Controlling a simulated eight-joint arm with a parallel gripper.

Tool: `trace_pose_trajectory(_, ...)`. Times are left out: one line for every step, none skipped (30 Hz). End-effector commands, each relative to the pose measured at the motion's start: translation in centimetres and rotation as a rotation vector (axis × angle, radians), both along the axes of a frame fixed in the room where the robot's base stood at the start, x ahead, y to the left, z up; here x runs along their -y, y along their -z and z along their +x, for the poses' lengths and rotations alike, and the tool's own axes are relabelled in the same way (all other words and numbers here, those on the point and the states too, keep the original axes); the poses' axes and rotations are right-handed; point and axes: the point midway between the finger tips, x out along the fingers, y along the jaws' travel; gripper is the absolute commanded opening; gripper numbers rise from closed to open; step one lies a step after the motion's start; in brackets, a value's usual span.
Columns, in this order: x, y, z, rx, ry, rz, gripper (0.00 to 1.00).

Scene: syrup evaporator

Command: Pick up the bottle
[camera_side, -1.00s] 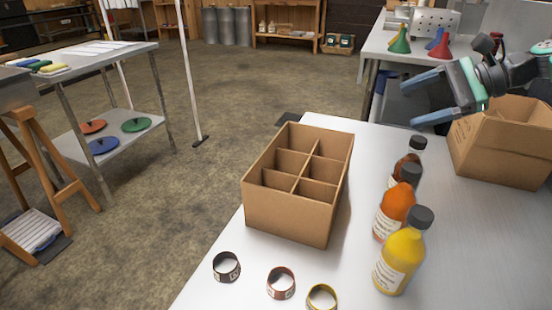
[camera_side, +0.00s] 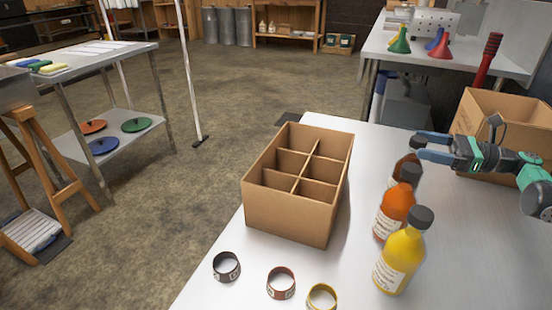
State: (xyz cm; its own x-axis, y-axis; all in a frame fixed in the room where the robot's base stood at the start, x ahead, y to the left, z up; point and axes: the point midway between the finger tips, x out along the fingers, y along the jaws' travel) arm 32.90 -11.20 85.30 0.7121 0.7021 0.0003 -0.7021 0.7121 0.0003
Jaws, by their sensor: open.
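Three capped bottles stand upright in a row on the metal table: a yellow bottle (camera_side: 402,258) in front, an orange bottle (camera_side: 396,210) behind it, and a dark brown bottle (camera_side: 401,170) farthest back. My gripper (camera_side: 421,146) reaches in from the right, its blue fingers level with the top of the brown bottle. The fingers are open and overlap its cap in the picture, hiding most of it. I cannot tell whether they touch it.
A cardboard divider box (camera_side: 287,215) with empty compartments stands left of the bottles. Dark (camera_side: 226,266), reddish (camera_side: 281,283) and yellow (camera_side: 321,297) labelled rings lie in front of it. Another open cardboard box (camera_side: 508,108) stands at the back right, behind my arm.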

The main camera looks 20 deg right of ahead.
Motion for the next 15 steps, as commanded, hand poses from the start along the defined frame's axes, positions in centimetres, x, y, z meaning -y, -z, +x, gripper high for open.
trace_pose_trajectory(-0.7,0.0,0.6,0.000,-0.005,0.000,0.76)
trace_pose_trajectory(-1.0,0.0,0.9,0.000,-0.005,0.000,0.76)
trace_pose_trajectory(-1.4,0.0,1.3,0.000,-0.005,0.000,0.76)
trace_pose_trajectory(-1.7,0.0,1.6,0.000,-0.004,0.000,0.76)
trace_pose_trajectory(-1.9,0.0,1.9,0.000,-0.004,0.000,0.76)
trace_pose_trajectory(-2.2,0.0,2.2,0.000,-0.003,0.000,0.76)
trace_pose_trajectory(-2.4,0.0,2.4,0.000,-0.002,0.000,0.76)
trace_pose_trajectory(-2.6,0.0,2.5,0.000,-0.002,0.000,0.76)
trace_pose_trajectory(-2.7,0.0,2.7,0.000,-0.002,0.000,0.76)
trace_pose_trajectory(-2.8,0.0,2.8,0.000,-0.001,0.000,0.76)
trace_pose_trajectory(-2.8,0.0,2.8,0.000,0.000,0.000,0.76)
trace_pose_trajectory(-2.8,-0.1,2.9,0.000,0.001,0.000,0.76)
trace_pose_trajectory(-2.9,-0.1,2.9,0.000,0.001,0.000,0.76)
trace_pose_trajectory(-2.8,-0.1,2.9,0.000,0.002,0.000,0.76)
trace_pose_trajectory(-2.8,-0.1,2.9,0.000,0.002,0.000,0.76)
